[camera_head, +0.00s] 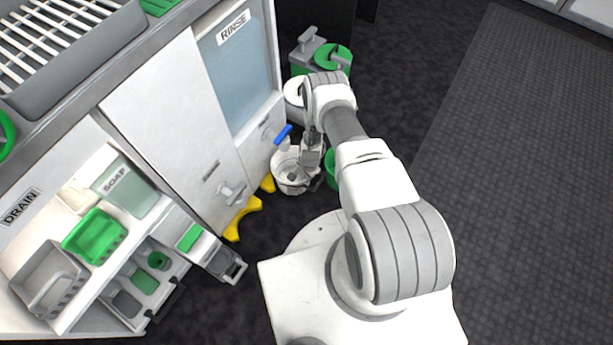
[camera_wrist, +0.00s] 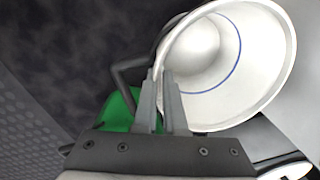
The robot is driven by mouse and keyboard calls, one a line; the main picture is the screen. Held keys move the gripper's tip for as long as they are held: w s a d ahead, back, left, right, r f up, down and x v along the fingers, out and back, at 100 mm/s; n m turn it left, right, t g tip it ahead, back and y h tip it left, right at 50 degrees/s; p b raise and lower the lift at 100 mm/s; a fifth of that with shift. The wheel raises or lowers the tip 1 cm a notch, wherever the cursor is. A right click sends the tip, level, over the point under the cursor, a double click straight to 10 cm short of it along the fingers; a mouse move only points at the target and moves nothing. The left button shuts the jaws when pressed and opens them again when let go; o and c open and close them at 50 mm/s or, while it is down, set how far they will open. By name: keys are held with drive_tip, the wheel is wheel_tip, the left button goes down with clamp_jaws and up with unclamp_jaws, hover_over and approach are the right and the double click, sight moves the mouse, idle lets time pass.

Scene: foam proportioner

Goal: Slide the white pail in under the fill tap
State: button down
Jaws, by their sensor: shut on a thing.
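The white pail (camera_head: 284,180) stands upright on the dark floor close to the cabinet front. In the wrist view its open mouth (camera_wrist: 250,70) shows a blue line around the inner wall. My gripper (camera_head: 312,152) is at the pail's right side. In the wrist view my gripper (camera_wrist: 164,85) is shut on the pail's rim, and a dark bail handle lies beside the fingers. A tap with a blue lever (camera_head: 283,133) juts from the cabinet just behind the pail. I cannot tell whether its spout is over the mouth.
Yellow floor pieces (camera_head: 241,216) lie at the cabinet's foot, left of the pail. A grey-white fitting (camera_head: 231,192) projects from the cabinet. A green container (camera_head: 331,166) stands right of the pail, and green-lidded containers (camera_head: 336,58) stand behind. An open grey drawer (camera_head: 226,264) juts out at front left.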

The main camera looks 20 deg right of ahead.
drive_tip(key=c, duration=0.9)
unclamp_jaws()
drive_tip(key=shift+a, duration=0.1)
